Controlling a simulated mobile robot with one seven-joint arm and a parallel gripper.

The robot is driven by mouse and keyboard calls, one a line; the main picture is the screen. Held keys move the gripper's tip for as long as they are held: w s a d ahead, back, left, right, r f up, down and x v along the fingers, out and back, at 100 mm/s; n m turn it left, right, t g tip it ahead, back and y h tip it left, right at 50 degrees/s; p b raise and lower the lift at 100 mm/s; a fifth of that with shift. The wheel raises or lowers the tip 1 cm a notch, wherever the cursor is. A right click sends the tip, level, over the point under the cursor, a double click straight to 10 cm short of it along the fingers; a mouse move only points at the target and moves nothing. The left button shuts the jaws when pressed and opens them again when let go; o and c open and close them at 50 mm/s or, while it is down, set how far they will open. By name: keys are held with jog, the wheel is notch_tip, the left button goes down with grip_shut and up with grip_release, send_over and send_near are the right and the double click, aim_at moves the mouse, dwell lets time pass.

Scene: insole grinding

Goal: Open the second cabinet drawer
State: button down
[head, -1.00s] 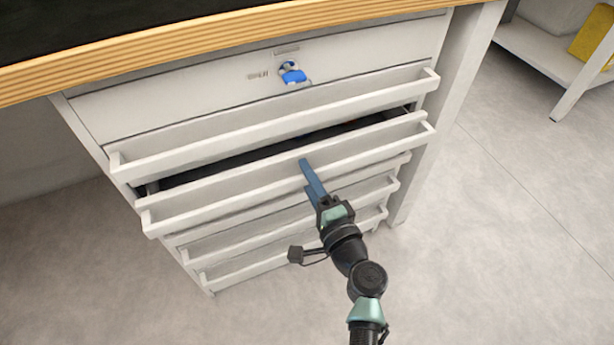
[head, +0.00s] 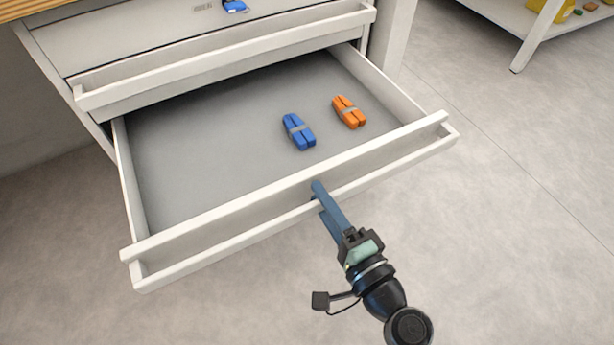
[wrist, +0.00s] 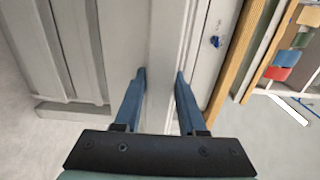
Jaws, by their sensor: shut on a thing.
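The second cabinet drawer (head: 200,165) is pulled far out in the head view, with its grey floor showing. Its long pale handle bar (head: 235,240) runs along the front. My gripper (head: 317,192) is shut on the handle near the middle of the drawer front. In the wrist view, the blue fingers (wrist: 158,85) stand on either side of the pale handle bar (wrist: 167,60).
The top drawer (head: 220,60) above is closed, with a blue padlock (head: 235,6) at the top. A white shelf (head: 550,20) stands at the upper right. The grey floor (head: 530,220) to the right is clear.

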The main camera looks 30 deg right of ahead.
jog(key=shift+s+d, duration=0.1)
jog(key=shift+s, duration=2.2)
jog(key=shift+c, duration=2.4)
grip_release()
jog(key=s+p, duration=0.1)
jog(key=s, duration=1.2)
jog(key=shift+d+p, duration=0.2)
jog(key=shift+p, duration=0.2)
